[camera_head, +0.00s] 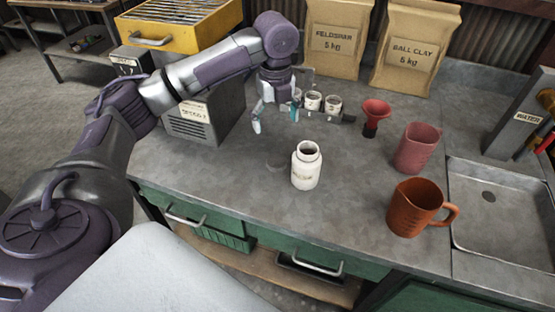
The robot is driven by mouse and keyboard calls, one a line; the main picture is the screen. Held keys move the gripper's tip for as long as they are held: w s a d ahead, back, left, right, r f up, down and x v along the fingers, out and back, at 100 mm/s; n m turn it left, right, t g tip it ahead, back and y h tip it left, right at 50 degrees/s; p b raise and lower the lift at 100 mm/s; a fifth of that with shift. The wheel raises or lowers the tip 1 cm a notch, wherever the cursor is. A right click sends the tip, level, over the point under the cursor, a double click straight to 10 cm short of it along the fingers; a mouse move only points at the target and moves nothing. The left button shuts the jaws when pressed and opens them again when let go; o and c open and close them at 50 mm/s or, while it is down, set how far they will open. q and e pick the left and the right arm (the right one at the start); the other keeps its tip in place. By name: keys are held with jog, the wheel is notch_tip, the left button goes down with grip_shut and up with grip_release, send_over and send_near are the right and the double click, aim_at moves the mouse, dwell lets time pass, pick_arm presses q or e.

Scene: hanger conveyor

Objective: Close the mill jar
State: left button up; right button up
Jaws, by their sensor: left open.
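The white mill jar (305,172) stands upright on the grey worktop. Its mouth is uncovered and shows a dark opening. My left gripper (275,121) points down, behind and to the left of the jar. Its fingers are spread, and I see nothing between them. It does not touch the jar. My right gripper is not in view.
Small white pots (313,101) stand in a rack behind my gripper. A red funnel (376,117), a pink jug (416,148) and an orange jug (417,207) stand right of the jar. A sink (450,205) is far right. The worktop front left is clear.

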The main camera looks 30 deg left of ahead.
pick_arm(q)
send_over(277, 161)
notch_tip(277, 161, down, 8)
jog(key=shift+f, duration=0.4)
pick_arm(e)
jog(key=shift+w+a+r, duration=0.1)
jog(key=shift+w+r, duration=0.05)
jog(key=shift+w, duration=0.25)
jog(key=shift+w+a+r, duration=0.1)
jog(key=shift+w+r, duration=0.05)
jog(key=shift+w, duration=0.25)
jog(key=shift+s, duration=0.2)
pick_arm(q)
jog(key=shift+f+p, duration=0.3)
jog(key=shift+p, duration=0.1)
notch_tip(277, 161, down, 5)
jog(key=shift+a+r+p, duration=0.1)
jog(key=shift+r+p, duration=0.1)
jog(key=shift+p, duration=0.2)
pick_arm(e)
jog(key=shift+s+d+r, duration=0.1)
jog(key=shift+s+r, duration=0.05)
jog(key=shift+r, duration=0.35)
